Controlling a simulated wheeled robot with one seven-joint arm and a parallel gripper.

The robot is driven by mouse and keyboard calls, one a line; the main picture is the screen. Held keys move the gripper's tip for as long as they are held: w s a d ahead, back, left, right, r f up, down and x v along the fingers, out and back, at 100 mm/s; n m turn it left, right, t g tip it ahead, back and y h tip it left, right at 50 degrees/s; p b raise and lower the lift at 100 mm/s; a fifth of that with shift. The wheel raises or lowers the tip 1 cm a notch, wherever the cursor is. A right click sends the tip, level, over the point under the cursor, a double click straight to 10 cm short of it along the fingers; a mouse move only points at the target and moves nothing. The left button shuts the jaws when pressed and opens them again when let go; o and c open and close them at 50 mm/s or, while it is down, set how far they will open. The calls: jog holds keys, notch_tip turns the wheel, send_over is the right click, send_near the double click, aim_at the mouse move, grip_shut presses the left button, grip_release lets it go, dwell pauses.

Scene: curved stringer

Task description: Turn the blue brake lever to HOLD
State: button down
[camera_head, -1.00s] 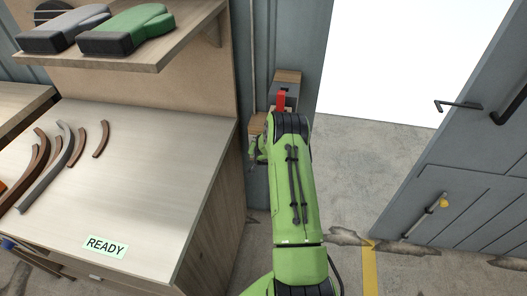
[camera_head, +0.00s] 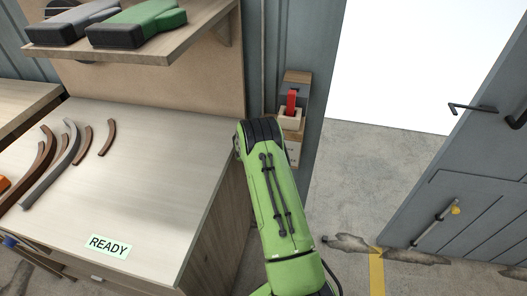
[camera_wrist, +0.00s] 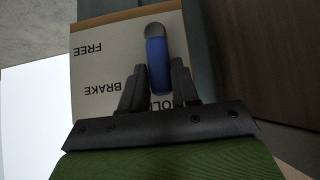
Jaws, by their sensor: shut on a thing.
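In the wrist view, the blue brake lever (camera_wrist: 157,66) runs down the picture from its grey round end. It is mounted on a pale plate (camera_wrist: 97,70) with upside-down lettering: FREE at upper left, BRAKE at mid left, and a partly covered word, apparently HOLD, below. The lever's lower end points towards that partly covered word. My gripper (camera_wrist: 157,88) is shut on the lever, a dark finger at each side. In the head view, my green arm hides the gripper and the blue lever.
In the head view, a red lever (camera_head: 292,102) stands in a pale housing on the wall. A wooden bench (camera_head: 140,185) with curved strips and a READY label is at left, below a shelf (camera_head: 150,51). A grey door (camera_head: 465,185) stands right of an opening.

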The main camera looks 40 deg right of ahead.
jog(key=shift+a+f, duration=0.1)
jog(key=shift+f, duration=0.05)
jog(key=c, duration=0.9)
grip_release()
jog(key=p+v, duration=0.3)
jog(key=v, duration=1.2)
jog(key=shift+s+a+r, duration=0.15)
jog(key=shift+r, duration=0.2)
